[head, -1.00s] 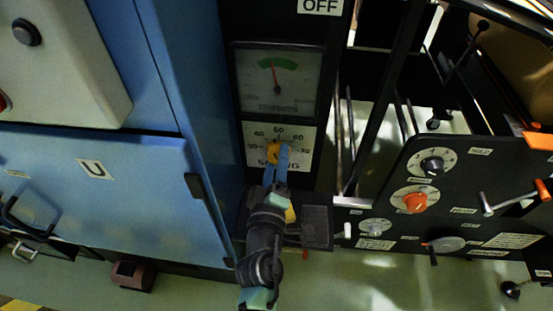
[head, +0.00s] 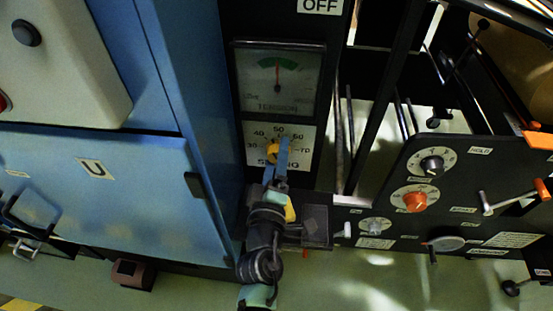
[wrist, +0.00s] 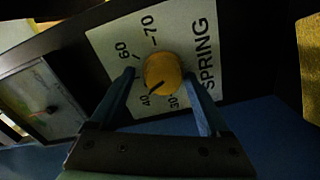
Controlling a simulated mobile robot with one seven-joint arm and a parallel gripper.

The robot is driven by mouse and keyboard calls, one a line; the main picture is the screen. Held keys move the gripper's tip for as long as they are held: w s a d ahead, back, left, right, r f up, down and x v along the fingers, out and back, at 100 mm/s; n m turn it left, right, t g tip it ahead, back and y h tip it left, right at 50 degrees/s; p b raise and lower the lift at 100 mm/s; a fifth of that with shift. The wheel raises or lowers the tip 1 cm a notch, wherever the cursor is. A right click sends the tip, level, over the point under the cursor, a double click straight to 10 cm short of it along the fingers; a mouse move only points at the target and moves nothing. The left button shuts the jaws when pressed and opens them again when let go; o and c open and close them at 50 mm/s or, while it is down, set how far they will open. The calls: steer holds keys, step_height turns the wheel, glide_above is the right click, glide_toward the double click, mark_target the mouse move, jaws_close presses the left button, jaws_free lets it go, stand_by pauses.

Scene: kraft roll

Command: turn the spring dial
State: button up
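The spring dial is a round yellow knob (wrist: 162,73) on a white plate marked SPRING, with numbers from 30 to 70. It shows small in the head view (head: 272,152), partly covered by my gripper. A dark line on the knob points toward the 40 in the wrist view. My gripper (wrist: 159,74) has its two blue fingers on either side of the knob, with a gap at the left finger. The left finger hides the 50. Above the plate, the tension gauge (head: 278,80) has its needle nearly upright, at the green band.
A blue cabinet (head: 90,190) stands left of the dial's black panel. A dark small tray or ledge (head: 317,232) is beside my gripper.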

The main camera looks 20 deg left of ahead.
steer(key=shift+f, duration=0.15)
steer(key=shift+s, duration=0.1)
steer(key=b+v, duration=0.1)
steer(key=v, duration=1.1)
steer(key=shift+s, duration=0.4)
steer(key=shift+d, duration=0.15)
